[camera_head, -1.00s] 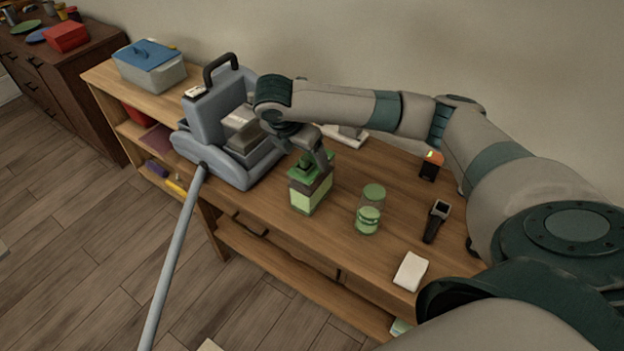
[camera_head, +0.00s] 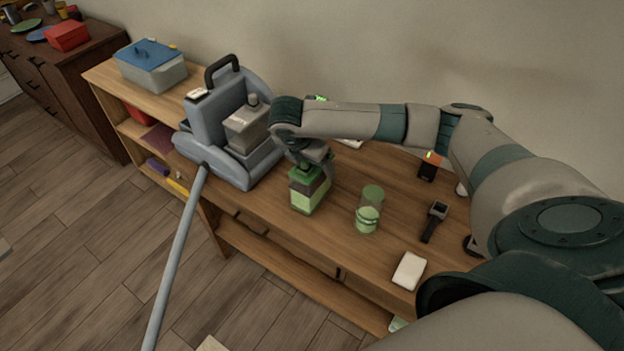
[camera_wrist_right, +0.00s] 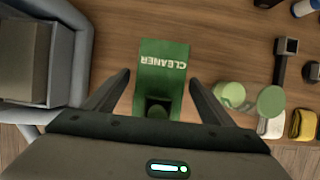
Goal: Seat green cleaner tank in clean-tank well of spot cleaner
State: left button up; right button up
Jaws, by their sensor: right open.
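The green cleaner tank (camera_head: 307,195) stands upright on the wooden bench, with a dark green top and paler green lower part. In the right wrist view its green face (camera_wrist_right: 162,62) reads CLEANER. My right gripper (camera_head: 314,165) is over the tank's top, partly hiding it. In the wrist view its fingers (camera_wrist_right: 158,80) are open, one on each side of the tank, with gaps showing. The grey-blue spot cleaner (camera_head: 207,120) stands left of the tank and carries a grey tank (camera_head: 246,128). I cannot make out the clean-tank well clearly. My left gripper is out of view.
A blue-lidded box (camera_head: 150,67) is at the bench's far left. Bare wood lies between tank and jar.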

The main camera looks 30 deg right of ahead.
dwell(0.3)
grip_shut()
jog(key=shift+r, duration=0.1)
jog(key=shift+r, duration=0.1)
jog(key=shift+w+r, duration=0.1)
jog(key=shift+r, duration=0.5)
notch_tip(320, 180, up, 9)
jog(key=shift+f+b, duration=0.2)
jog(key=shift+b, duration=0.95)
